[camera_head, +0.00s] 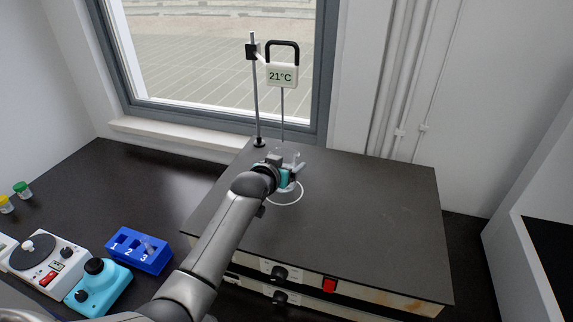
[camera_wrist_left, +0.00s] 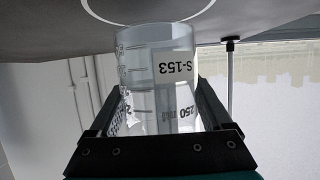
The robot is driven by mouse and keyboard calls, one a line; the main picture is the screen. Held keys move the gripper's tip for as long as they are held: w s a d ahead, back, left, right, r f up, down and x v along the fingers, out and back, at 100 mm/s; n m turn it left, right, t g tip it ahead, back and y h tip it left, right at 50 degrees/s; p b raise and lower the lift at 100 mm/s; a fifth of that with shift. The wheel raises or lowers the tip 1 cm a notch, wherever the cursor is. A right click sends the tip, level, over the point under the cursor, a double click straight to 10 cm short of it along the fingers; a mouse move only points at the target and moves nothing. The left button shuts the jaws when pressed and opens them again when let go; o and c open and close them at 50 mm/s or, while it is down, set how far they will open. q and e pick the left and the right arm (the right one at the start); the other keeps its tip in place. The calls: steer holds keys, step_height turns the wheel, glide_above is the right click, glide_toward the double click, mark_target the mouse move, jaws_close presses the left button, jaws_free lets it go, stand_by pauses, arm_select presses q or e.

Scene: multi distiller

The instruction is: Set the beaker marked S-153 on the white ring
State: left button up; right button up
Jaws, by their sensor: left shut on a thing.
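The clear beaker marked S-153 (camera_wrist_left: 160,85) is between the jaws of my left gripper (camera_wrist_left: 155,130), which is shut on it. Its label and scale appear upside down in the wrist view. In the head view the beaker (camera_head: 289,156) is partly hidden by my left gripper (camera_head: 287,172). The white ring (camera_head: 300,197) is drawn on the dark plate top, just below the gripper in the picture. In the wrist view part of the ring (camera_wrist_left: 100,18) shows beyond the beaker's base. I cannot tell whether the base touches the plate.
A stand rod (camera_head: 256,95) and a 21°C thermometer (camera_head: 281,76) with a thin probe rise behind the beaker. The plate top (camera_head: 370,210) is clear to the right. A blue numbered rack (camera_head: 140,252), a turquoise device (camera_head: 100,285) and small capped vials (camera_head: 22,189) stand at left.

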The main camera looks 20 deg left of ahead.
arm_select(q)
steer(key=shift+f+b, duration=0.5)
steer(key=shift+f, duration=0.5)
steer(key=o, duration=1.4)
steer(key=shift+o, duration=0.2)
steer(key=shift+f, duration=0.1)
steer(key=shift+s, duration=0.15)
steer(key=p+v, duration=0.2)
steer(key=v, duration=1.3)
